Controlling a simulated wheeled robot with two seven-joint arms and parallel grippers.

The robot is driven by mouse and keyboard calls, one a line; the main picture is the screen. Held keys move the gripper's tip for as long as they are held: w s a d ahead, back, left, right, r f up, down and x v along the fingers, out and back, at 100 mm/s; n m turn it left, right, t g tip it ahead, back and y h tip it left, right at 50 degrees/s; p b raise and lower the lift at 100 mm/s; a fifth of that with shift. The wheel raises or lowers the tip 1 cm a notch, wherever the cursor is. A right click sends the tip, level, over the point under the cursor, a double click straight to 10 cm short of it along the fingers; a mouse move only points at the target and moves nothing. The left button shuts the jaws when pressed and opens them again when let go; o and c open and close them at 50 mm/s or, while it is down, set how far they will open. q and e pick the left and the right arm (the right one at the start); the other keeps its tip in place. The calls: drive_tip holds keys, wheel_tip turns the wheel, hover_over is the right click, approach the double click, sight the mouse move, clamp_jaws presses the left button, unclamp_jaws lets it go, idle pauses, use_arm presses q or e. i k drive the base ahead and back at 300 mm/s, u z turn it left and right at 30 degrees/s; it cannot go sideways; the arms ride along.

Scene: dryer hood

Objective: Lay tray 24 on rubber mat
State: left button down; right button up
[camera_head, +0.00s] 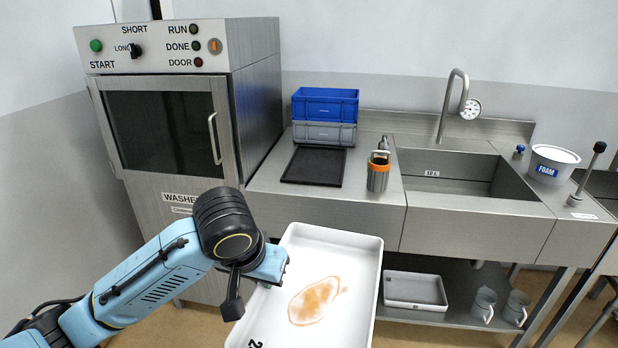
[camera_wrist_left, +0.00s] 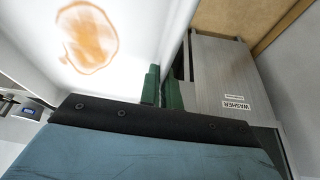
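The white tray (camera_head: 355,262) with an orange-brown stain hangs in front of the counter, tilted. A printed number beginning with 2 is cut off by the lower picture edge. My left gripper (camera_head: 283,262) is at the tray's left rim. In the left wrist view its green fingers (camera_wrist_left: 162,88) stand on either side of the rim, and the stained floor of the tray (camera_wrist_left: 125,70) lies to the left. The black rubber mat (camera_head: 314,166) lies flat and bare on the counter, beyond the tray. My right gripper is not in view.
Blue (camera_head: 325,105) and grey (camera_head: 325,133) crates stand stacked behind the mat. An orange-banded container (camera_head: 378,175) stands right of it. The washer (camera_head: 170,125) is on the left, the sink (camera_head: 460,185) on the right. A shelf below holds another tray (camera_head: 415,290) and mugs.

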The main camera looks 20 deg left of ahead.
sight(317, 164)
drive_tip(key=u, duration=0.85)
drive_tip(key=i, duration=1)
drive_tip(key=z, duration=0.15)
